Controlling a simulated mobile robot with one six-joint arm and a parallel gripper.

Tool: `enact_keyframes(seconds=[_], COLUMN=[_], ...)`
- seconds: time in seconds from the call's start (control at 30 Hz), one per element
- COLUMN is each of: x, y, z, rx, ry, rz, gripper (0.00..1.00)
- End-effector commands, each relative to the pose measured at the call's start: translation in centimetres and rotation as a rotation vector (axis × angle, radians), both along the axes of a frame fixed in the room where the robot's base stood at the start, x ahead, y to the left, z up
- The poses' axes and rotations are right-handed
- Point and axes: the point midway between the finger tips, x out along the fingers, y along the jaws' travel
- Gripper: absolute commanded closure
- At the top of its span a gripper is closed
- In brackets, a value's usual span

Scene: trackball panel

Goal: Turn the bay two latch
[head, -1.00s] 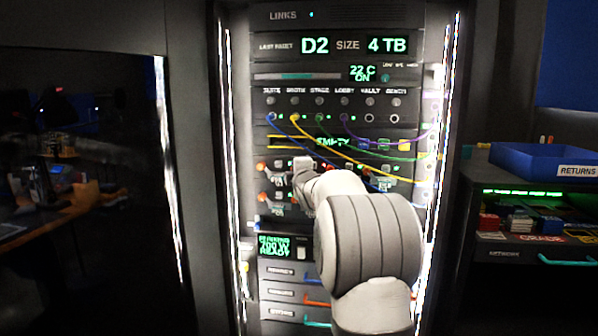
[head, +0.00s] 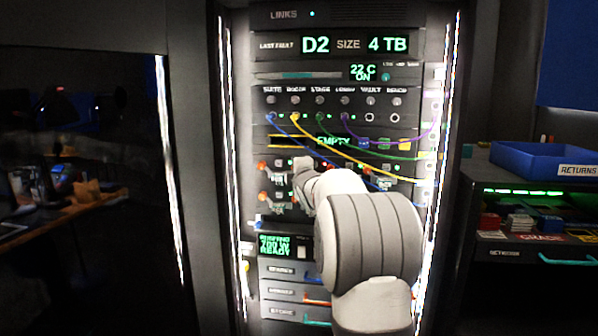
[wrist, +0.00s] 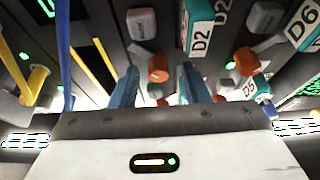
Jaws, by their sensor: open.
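In the wrist view the two blue fingers of my gripper (wrist: 158,88) are apart. An orange knob (wrist: 158,68) shows between them, just beyond the tips; I cannot tell whether they touch it. A white and teal label reading D2 (wrist: 201,30) is beside this knob, up and to the right. Another orange knob (wrist: 245,62) sits farther right, near labels D5 (wrist: 248,89) and D6 (wrist: 304,20). In the head view my arm's end is in front of the drive bays, where orange knobs (head: 262,165) show at left. My fingers are unclear there.
Blue, yellow, green and purple cables (head: 380,141) hang across the panel just above the bays. A blue cable (wrist: 66,60) and a yellow handle-like part (wrist: 36,82) are left of my fingers. A blue returns bin (head: 540,158) stands at right.

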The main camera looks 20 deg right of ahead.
Motion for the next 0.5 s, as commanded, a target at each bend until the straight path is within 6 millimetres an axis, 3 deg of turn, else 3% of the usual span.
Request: enact_keyframes(seconds=[0.5], x=[-6.8], y=[1.3], z=[0.1], rx=[-0.001], ry=[0.001], rz=[-0.001], gripper=[0.58])
